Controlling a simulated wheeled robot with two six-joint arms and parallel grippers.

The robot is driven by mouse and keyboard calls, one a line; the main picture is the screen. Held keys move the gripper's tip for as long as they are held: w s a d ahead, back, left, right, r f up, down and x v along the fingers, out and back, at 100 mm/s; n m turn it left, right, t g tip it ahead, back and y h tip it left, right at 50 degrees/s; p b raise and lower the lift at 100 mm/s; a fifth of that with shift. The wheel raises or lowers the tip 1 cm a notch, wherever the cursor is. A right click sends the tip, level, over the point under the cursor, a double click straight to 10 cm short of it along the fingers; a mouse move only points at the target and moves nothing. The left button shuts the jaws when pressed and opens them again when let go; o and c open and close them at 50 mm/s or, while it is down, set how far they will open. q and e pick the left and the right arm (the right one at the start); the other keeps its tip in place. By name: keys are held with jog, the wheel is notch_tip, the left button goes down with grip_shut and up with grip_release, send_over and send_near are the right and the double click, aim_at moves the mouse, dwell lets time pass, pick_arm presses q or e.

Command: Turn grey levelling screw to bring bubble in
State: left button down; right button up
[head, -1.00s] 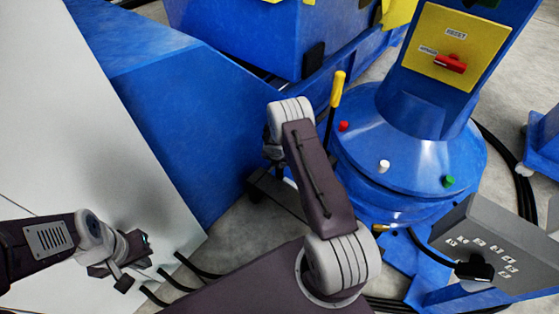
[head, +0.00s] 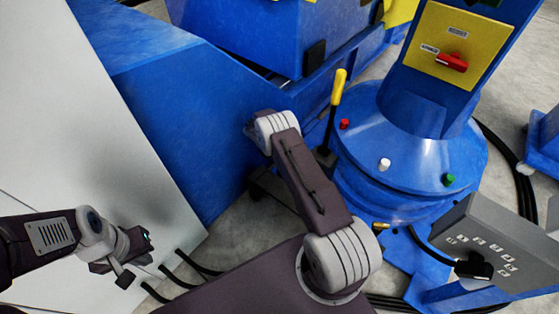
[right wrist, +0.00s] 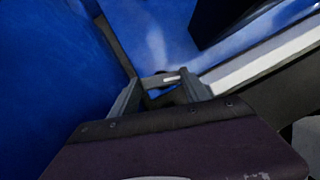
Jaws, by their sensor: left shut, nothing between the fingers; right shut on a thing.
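My left gripper (head: 136,272) is shut and empty, low in front of the pale panel at the left. My right arm reaches forward in the middle of the head view, and its fingertips are hidden there behind my own wrist. In the right wrist view my right gripper (right wrist: 160,90) is shut on a small grey part (right wrist: 170,79) close to blue surfaces. That part is mostly hidden between the fingers, and I cannot tell for certain that it is the grey levelling screw. I cannot make out a bubble level in either view.
A round blue base (head: 410,165) with red (head: 344,124), white (head: 384,164) and green (head: 449,180) knobs stands to the right. A yellow-handled lever (head: 338,88) rises beside my right arm. A grey box (head: 490,240) is at lower right. Black cables (head: 180,275) lie near my left gripper.

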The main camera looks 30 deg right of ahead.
jog(key=shift+m+b, duration=0.5)
jog(key=shift+m, duration=0.1)
jog(key=shift+g, duration=0.3)
jog(key=o, duration=1.4)
